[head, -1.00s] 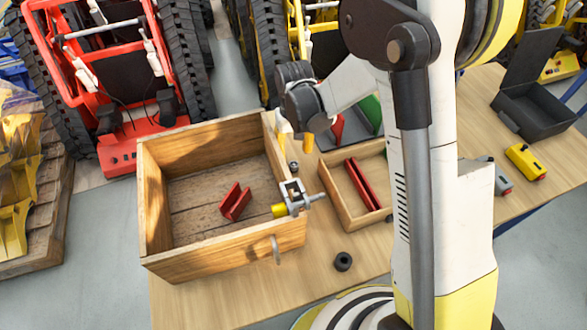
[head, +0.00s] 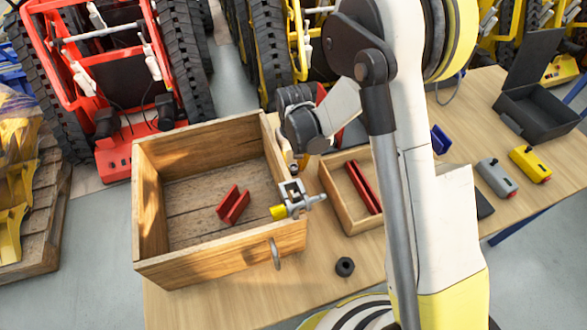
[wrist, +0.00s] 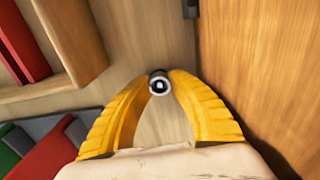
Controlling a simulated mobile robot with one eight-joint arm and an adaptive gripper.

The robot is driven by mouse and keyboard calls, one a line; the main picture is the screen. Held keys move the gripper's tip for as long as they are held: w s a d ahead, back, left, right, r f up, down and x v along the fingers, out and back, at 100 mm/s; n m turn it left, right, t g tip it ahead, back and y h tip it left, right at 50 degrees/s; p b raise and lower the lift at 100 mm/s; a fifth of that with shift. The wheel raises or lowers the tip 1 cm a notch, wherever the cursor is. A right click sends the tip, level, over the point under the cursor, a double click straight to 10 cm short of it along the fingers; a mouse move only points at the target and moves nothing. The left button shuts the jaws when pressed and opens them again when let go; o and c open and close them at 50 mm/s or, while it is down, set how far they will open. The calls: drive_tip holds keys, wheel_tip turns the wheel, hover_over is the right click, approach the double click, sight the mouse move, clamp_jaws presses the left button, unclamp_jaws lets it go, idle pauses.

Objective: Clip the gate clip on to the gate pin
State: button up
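My gripper (wrist: 160,78) points down into the gap between the big wooden crate (head: 200,260) and a small wooden tray. In the wrist view its yellow fingers curve inward, with their tips close on either side of a small dark upright cylinder with a pale ringed top (wrist: 159,84). Whether the tips touch it is unclear. In the head view the cylinder (head: 293,168) is partly hidden beneath the gripper. I cannot tell for certain which parts are the gate clip and gate pin.
A red channel piece (head: 233,205) lies in the crate. The small tray (head: 350,222) holds red bars. A black nut-like ring (head: 345,267) lies on the table. Grey (head: 497,178) and yellow (head: 530,163) boxes and an open black case (head: 540,112) stand right.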

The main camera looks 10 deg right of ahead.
drive_tip(key=shift+o, duration=0.2)
drive_tip(key=shift+r, duration=0.1)
idle(0.4)
wheel_tip(320, 180, up, 5)
drive_tip(key=p, duration=0.2)
drive_tip(key=shift+d+f+p, duration=0.1)
drive_tip(key=shift+f+p, duration=0.1)
drive_tip(key=shift+p, duration=0.1)
drive_tip(key=s+d+r+p, duration=0.3)
drive_tip(key=d+r, duration=0.3)
drive_tip(key=d, duration=0.4)
drive_tip(key=shift+s+d, duration=0.4)
drive_tip(key=shift+s, duration=0.05)
drive_tip(key=shift+r, duration=0.1)
clamp_jaws()
